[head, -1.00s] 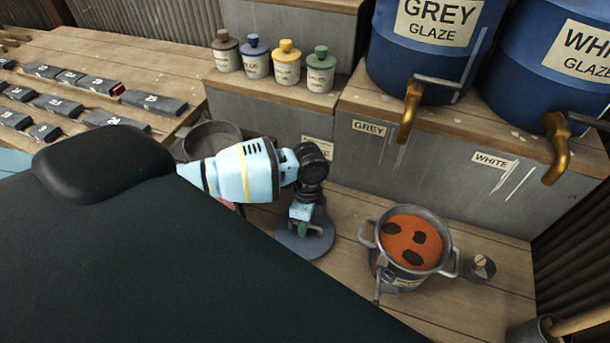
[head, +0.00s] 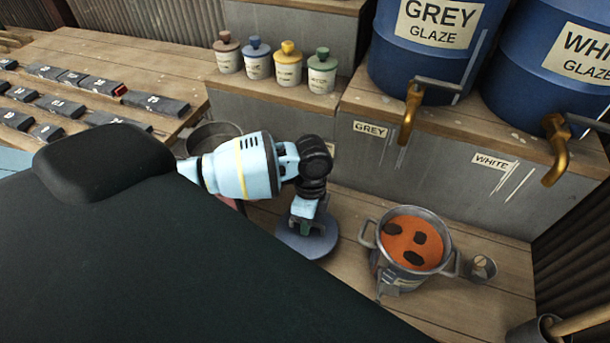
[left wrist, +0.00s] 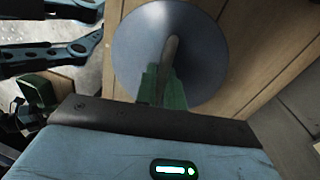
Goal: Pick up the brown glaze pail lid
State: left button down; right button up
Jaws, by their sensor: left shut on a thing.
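A flat, round grey lid (head: 306,246) shows in the head view, left of the open pot. Its surface looks grey, not brown. My left gripper (head: 306,227) points down and is shut on the lid's handle, with the green fingers around it. In the left wrist view the lid (left wrist: 140,45) fills the top middle, and its bar handle (left wrist: 170,55) runs between the green fingertips (left wrist: 163,85). I cannot tell whether the lid touches the boards or is a little above them. My right gripper does not show for certain.
An open pot of orange glaze (head: 368,243) with dark patches stands close on the right, a small cup (head: 483,268) beside it. A grey pan (head: 214,136) is behind my left arm. Several capped bottles (head: 288,70) and blue drums (head: 430,60) with brass taps stand on the steps behind.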

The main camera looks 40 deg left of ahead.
pick_arm(q)
jog(key=s+d+r, duration=0.1)
jog(key=s+d, duration=0.8)
jog(key=s, duration=0.1)
jog(key=shift+s+d+r+p, duration=0.15)
jog(key=shift+s+d+p, duration=0.15)
jog(key=shift+s+d, duration=0.1)
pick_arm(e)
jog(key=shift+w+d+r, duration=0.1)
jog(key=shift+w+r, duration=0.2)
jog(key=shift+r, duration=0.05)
